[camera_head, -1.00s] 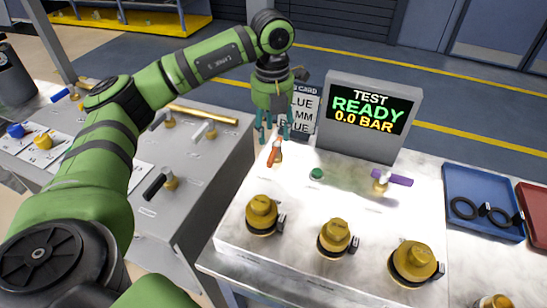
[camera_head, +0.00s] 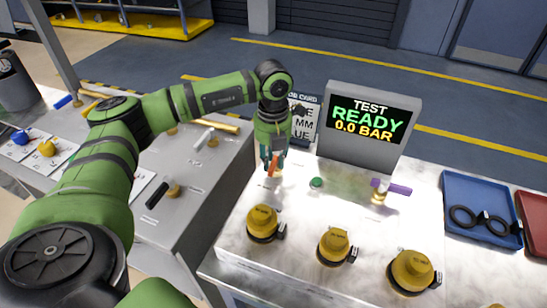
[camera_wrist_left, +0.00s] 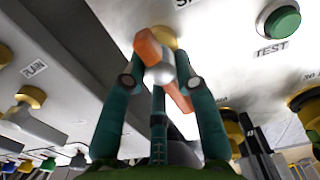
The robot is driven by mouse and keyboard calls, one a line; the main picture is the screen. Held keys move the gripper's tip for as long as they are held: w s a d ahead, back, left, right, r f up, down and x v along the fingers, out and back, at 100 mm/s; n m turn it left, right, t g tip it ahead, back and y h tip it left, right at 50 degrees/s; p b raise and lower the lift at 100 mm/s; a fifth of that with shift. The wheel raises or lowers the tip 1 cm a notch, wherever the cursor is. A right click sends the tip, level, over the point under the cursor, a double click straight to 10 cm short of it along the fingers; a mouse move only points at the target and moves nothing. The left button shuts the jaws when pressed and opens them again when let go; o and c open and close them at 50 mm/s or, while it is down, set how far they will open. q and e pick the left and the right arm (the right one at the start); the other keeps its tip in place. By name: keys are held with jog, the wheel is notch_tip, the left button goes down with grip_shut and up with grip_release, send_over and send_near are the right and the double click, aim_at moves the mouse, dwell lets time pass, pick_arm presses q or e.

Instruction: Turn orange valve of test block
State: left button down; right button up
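The orange valve (camera_head: 273,170) sits at the back left of the light test block top (camera_head: 300,215). In the left wrist view its orange handle (camera_wrist_left: 148,48) runs diagonally across a round silver hub. My left gripper (camera_head: 272,158) is down at this valve, pointing downward. In the left wrist view its teal fingers (camera_wrist_left: 158,75) stand apart around the handle, with gaps between them; whether the tips touch it is unclear. The fingers partly hide the valve in the head view. My right gripper is not in view.
A green button (camera_head: 316,183) and a purple-handled valve (camera_head: 390,188) are right of the orange valve. Several yellow knobs (camera_head: 334,245) line the front. The display (camera_head: 367,120) reads READY, 0.0 BAR. A card (camera_head: 304,125) stands behind my gripper. A blue tray (camera_head: 470,190) lies right.

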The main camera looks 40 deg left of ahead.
pick_arm(q)
jog(key=shift+d+f, duration=0.1)
jog(key=shift+d, duration=0.15)
jog(key=shift+n, duration=0.5)
jog(key=n, duration=0.1)
jog(key=n+b, duration=0.1)
jog(key=n, duration=0.1)
jog(key=shift+d, duration=0.25)
jog(key=n, duration=0.4)
jog(key=shift+d+n, duration=0.3)
jog(key=n, duration=0.4)
jog(key=shift+w+d, duration=0.2)
jog(key=shift+w, duration=0.1)
jog(key=shift+w+n, duration=0.15)
jog(key=shift+n, duration=0.95)
jog(key=shift+w+n, duration=0.15)
jog(key=shift+n, duration=0.95)
jog(key=shift+w+r, duration=0.1)
jog(key=shift+r, duration=0.1)
jog(key=c, duration=1.1)
grip_release()
jog(key=shift+o, duration=0.2)
jog(key=shift+w, duration=0.1)
